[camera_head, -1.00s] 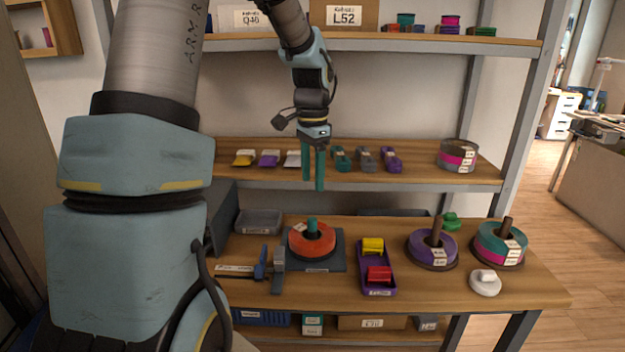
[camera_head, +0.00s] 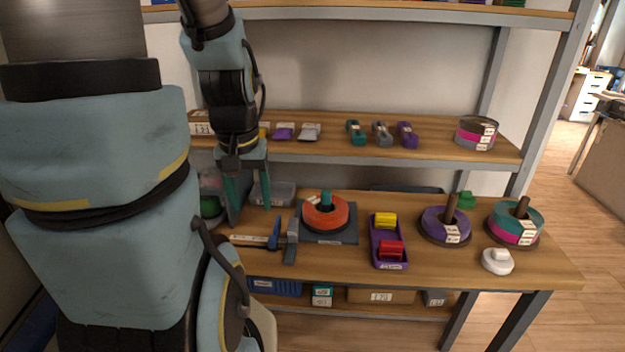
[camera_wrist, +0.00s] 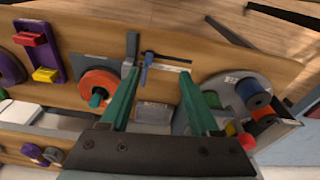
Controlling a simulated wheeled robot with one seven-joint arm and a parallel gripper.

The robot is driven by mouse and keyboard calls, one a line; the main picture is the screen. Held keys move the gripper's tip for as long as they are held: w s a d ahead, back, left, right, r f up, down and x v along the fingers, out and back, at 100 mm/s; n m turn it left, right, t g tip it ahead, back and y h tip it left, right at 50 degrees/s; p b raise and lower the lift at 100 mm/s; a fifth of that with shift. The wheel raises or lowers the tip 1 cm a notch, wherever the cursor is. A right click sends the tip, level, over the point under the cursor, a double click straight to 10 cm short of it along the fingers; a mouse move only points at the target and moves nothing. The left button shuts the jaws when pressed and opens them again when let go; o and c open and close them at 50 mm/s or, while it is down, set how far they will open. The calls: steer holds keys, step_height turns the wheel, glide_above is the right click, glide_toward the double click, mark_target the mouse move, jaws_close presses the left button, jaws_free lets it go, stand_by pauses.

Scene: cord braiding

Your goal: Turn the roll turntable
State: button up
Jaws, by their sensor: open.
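The roll turntable (camera_wrist: 232,79) shows in the wrist view as a grey round disc with a label, right of my fingers. It carries a blue roll (camera_wrist: 252,94), an orange roll (camera_wrist: 264,116) and a green roll (camera_wrist: 211,99) partly behind my right finger. In the head view my arm hides most of that spot; a green roll (camera_head: 210,207) shows at the bench's left end. My gripper (camera_head: 249,207) is open and empty, pointing down at the left part of the bench. In the wrist view my gripper (camera_wrist: 159,74) is apart from the disc's label side.
An orange roll (camera_head: 318,217) sits on a dark square base. A blue-handled clamp tool (camera_head: 275,235), a grey bin (camera_head: 272,194) and a purple tray (camera_head: 387,258) stand nearby. Purple (camera_head: 440,226) and teal-pink (camera_head: 503,222) spools stand right. A shelf (camera_head: 340,159) crosses above the bench.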

stand_by(0.3)
step_height(320, 180, up, 2)
steer(key=n+g+p, duration=0.1)
steer(key=n+g, duration=0.1)
steer(key=n, duration=1.5)
glide_above(326, 192)
step_height(326, 192, down, 10)
steer(key=shift+w+f+p, duration=0.1)
steer(key=shift+f+p, duration=0.1)
steer(key=shift+p, duration=0.6)
jaws_close()
